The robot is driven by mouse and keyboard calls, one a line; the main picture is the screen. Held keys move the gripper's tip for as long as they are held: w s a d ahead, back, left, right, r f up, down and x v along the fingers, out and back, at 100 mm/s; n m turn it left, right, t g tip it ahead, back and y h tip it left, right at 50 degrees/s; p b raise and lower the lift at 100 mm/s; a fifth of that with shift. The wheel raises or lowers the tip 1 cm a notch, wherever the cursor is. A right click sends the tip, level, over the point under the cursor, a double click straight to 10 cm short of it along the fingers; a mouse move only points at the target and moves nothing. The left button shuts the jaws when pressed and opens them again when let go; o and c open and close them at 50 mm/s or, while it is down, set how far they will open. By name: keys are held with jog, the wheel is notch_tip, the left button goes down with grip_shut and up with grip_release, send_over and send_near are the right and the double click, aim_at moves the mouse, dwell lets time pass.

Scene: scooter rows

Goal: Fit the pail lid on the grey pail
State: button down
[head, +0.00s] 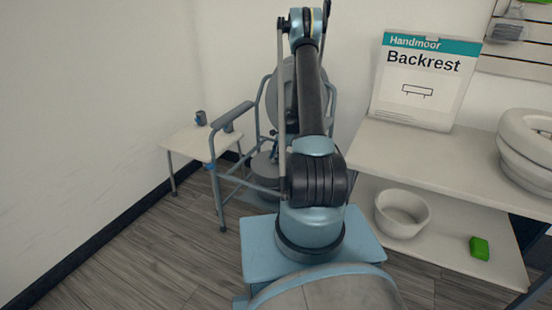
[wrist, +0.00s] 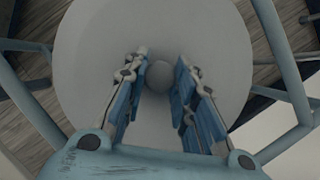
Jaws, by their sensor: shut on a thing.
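The pail lid (wrist: 215,45) is a large pale grey disc with a round knob in its middle, filling most of the wrist view. The blue finger pads of my gripper (wrist: 161,66) stand on both sides of the knob, and my gripper is shut on it. In the head view, the grey pail (head: 264,170) appears low inside the blue-grey chair frame, partly hidden by my arm. In the wrist view the lid hides whatever is beneath it. I cannot tell whether the lid touches the pail.
The chair frame (head: 217,178) surrounds the pail; its tubes also flank the lid in the wrist view (wrist: 285,65). A small table (head: 190,142) with a mug (head: 201,117) stands left. A shelf unit (head: 450,165) at right holds a Backrest box (head: 423,85), white bowl (head: 402,213) and green block (head: 480,248).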

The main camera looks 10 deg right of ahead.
jog(key=shift+f, duration=0.15)
dwell(0.6)
jog(key=c, duration=1.2)
grip_release()
jog(key=shift+c, duration=0.2)
jog(key=v, duration=1.1)
jog(key=shift+d+r, duration=0.15)
jog(key=shift+r, duration=0.25)
